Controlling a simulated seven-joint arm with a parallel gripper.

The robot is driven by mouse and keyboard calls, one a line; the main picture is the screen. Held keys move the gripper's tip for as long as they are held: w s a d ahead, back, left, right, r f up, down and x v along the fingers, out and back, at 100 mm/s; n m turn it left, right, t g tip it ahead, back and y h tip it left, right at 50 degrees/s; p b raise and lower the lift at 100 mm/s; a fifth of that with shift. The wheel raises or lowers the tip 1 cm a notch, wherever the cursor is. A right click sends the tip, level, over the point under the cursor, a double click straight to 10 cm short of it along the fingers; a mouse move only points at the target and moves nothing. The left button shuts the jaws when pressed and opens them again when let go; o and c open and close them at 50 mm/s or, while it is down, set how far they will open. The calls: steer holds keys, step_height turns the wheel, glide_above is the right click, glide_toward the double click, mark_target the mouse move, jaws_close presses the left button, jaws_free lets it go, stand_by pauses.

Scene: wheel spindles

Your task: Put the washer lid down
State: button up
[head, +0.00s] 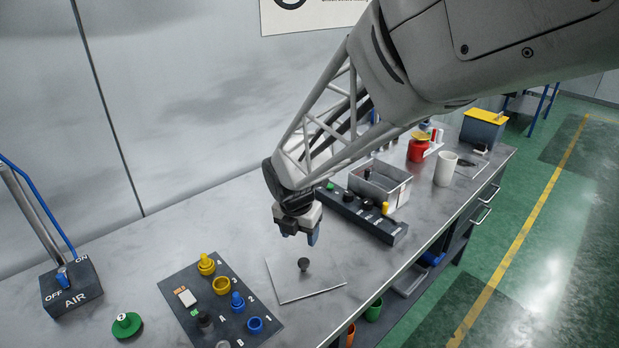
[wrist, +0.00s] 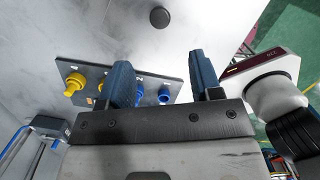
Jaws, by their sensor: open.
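The washer lid (head: 318,283) is a flat grey square plate with a round black knob (head: 304,264) in its middle. It appears to lie flat on the bench, knob up. In the wrist view the knob (wrist: 159,17) shows at the top edge; the plate's outline is hard to make out there. My gripper (head: 299,237) is above and slightly behind the lid, apart from the knob, its jaws open and empty. In the wrist view the two blue fingers (wrist: 163,72) stand wide apart with nothing between them.
A dark board (head: 193,318) with yellow and blue numbered parts lies left of the lid. An open metal box (head: 392,195) and a dark rack (head: 385,229) stand to the right.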

steer(key=s+d+r+m, duration=0.4)
steer(key=s+d+m, duration=0.1)
steer(key=d+m, duration=0.25)
steer(key=s+d+r+m, duration=0.5)
steer(key=d+m, duration=0.2)
steer(key=m, duration=0.2)
steer(key=s+d+r+m, duration=0.1)
steer(key=s+d+m, duration=0.3)
steer(key=s+m, duration=0.2)
steer(key=s+d+r+m+t, duration=0.1)
steer(key=s+d+m, duration=0.3)
steer(key=s+m, duration=0.3)
steer(key=shift+s+d+r+m+y, duration=0.2)
steer(key=shift+d+r+m+y, duration=0.15)
steer(key=shift+m, duration=0.8)
